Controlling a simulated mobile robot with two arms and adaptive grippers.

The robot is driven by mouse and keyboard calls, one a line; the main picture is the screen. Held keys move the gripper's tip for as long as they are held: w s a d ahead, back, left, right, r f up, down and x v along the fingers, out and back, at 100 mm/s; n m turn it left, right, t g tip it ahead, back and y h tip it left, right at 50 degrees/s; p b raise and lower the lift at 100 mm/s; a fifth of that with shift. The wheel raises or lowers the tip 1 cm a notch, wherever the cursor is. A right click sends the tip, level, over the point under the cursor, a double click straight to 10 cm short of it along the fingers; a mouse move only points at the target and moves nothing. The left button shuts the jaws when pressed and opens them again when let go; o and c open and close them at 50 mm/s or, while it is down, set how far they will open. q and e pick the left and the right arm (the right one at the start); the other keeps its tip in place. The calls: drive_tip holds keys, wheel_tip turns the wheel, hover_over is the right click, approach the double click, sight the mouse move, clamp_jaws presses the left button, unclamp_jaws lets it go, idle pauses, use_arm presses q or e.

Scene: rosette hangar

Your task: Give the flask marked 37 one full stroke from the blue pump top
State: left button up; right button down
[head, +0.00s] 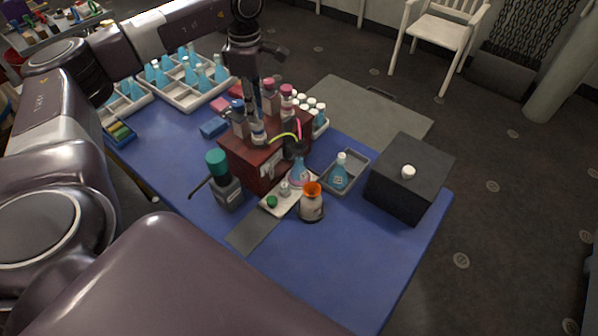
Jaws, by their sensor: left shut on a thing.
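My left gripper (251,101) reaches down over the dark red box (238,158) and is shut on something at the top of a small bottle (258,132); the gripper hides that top. A bottle with a blue top (237,105) stands just left of it on the box, and two with pink tops (268,84) stand behind and to the right. A conical flask with blue liquid (299,174) stands on a white tray in front of the box. Another blue flask with a white cap (339,174) stands in a grey tray (357,162). Their marks are too small to read. My right gripper is out of view.
A black box (408,180) stands at the right. Flask racks (192,97) fill the back left. The front blue table (318,256) is clear.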

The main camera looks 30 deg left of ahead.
use_arm(q)
drive_tip(key=shift+r+p, duration=0.8)
drive_tip(key=shift+r, duration=0.25)
drive_tip(key=shift+f+b, duration=0.7)
drive_tip(key=shift+f, duration=0.4)
drive_tip(key=o, duration=0.9)
drive_tip(key=shift+c, duration=0.2)
drive_tip(key=shift+r+p, duration=2.75)
drive_tip(key=shift+r, duration=0.8)
